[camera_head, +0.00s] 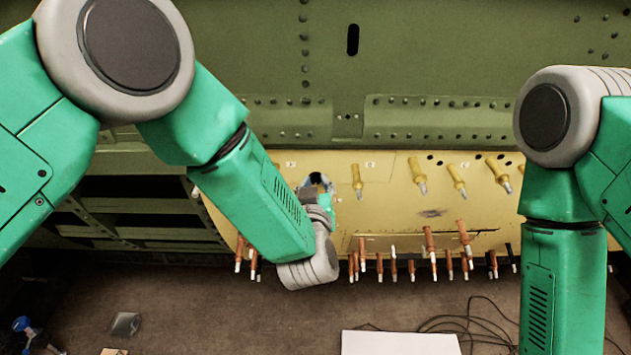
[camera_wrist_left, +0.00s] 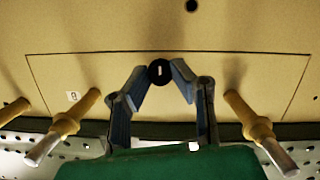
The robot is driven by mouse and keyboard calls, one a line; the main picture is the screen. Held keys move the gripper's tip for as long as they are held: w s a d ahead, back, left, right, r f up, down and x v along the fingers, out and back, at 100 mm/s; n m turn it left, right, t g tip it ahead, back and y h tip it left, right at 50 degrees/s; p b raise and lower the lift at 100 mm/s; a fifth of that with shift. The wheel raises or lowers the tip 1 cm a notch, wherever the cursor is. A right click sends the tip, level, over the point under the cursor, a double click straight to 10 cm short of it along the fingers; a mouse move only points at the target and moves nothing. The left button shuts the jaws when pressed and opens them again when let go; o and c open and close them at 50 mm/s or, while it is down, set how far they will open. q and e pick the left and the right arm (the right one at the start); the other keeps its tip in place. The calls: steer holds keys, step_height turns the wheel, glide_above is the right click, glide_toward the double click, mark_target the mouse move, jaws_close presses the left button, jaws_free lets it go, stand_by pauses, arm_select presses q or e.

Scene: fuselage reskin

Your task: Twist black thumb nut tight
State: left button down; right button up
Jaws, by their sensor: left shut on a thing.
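The black thumb nut (camera_wrist_left: 160,72) is a small dark round piece with a light slot-like mark at its middle, against the tan skin panel (camera_wrist_left: 240,68). In the left wrist view my left gripper (camera_wrist_left: 161,80) has its two grey fingers on either side of the nut, closed on it. In the head view my left gripper (camera_head: 318,184) is small and partly hidden by its own wrist, against the yellow panel (camera_head: 390,205). The nut cannot be made out there. My right arm comes down at the right, and its gripper is out of view.
Brass-coloured fasteners (camera_wrist_left: 252,122) stick out on both sides of my left gripper. More yellow ones (camera_head: 457,178) and several copper-coloured ones (camera_head: 430,240) line the panel. Green riveted skin (camera_head: 440,60) lies above. A white sheet (camera_head: 400,343) and black cables (camera_head: 460,325) lie below on the floor.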

arm_select(q)
steer(key=shift+s+f, duration=0.15)
steer(key=shift+f, duration=0.15)
steer(key=c, duration=1.4)
jaws_free()
steer(key=shift+d, duration=0.1)
steer(key=shift+w+r, duration=0.1)
steer(key=shift+w, duration=0.1)
steer(key=shift+s+r, duration=0.1)
steer(key=shift+s, duration=0.05)
steer(key=s, duration=0.7)
steer(key=shift+r, duration=0.3)
